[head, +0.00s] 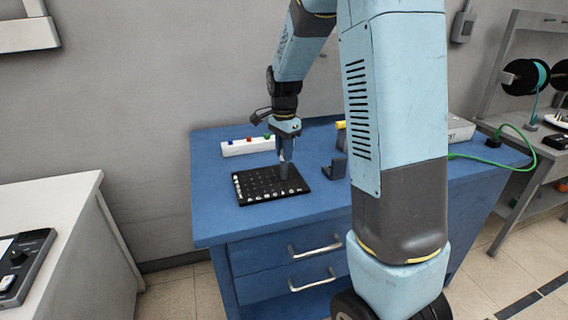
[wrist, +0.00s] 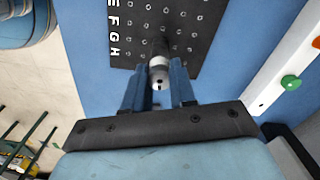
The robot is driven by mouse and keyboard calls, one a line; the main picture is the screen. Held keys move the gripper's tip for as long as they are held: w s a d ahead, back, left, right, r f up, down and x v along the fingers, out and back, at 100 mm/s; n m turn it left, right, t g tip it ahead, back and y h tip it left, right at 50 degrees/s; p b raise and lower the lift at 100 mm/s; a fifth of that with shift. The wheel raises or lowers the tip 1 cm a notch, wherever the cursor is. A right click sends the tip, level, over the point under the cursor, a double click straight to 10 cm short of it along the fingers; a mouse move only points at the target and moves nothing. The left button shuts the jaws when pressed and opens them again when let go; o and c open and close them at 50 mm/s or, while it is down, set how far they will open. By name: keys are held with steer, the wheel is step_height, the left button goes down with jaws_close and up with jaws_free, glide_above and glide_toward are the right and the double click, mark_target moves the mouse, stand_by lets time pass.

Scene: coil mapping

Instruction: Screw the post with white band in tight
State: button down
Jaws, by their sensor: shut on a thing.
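My gripper (head: 283,150) points down over the right part of a black board (head: 245,198) on the blue bench. In the wrist view, the fingers of my gripper (wrist: 160,88) are closed on the post with white band (wrist: 159,73), a round grey and whitish piece. The post stands at the edge region of the board (wrist: 124,52), which has rows of small holes and white letters E, F, G, H. In the head view a grey post (head: 284,172) shows below the fingertips, meeting the board. How deep its thread sits is hidden.
A white block (head: 240,148) with blue, red and green knobs lies behind the board; it also shows at the right of the wrist view (wrist: 285,60). A dark bracket (head: 335,169) stands right of the board. The bench's front left (head: 220,225) is clear.

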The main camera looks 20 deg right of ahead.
steer(key=shift+m, duration=0.6)
steer(key=c, duration=0.8)
jaws_free()
step_height(320, 180, up, 13)
steer(key=s+r+n+t, duration=0.1)
steer(key=s+n+t, duration=0.1)
steer(key=s+n, duration=0.3)
steer(key=s+r+n+t, duration=0.1)
steer(key=s+n, duration=0.4)
steer(key=s, duration=0.8)
steer(key=s+r+n+t, duration=0.1)
steer(key=s+n, duration=0.4)
steer(key=s, duration=0.5)
steer(key=shift+s+t, duration=0.1)
steer(key=shift+t, duration=0.7)
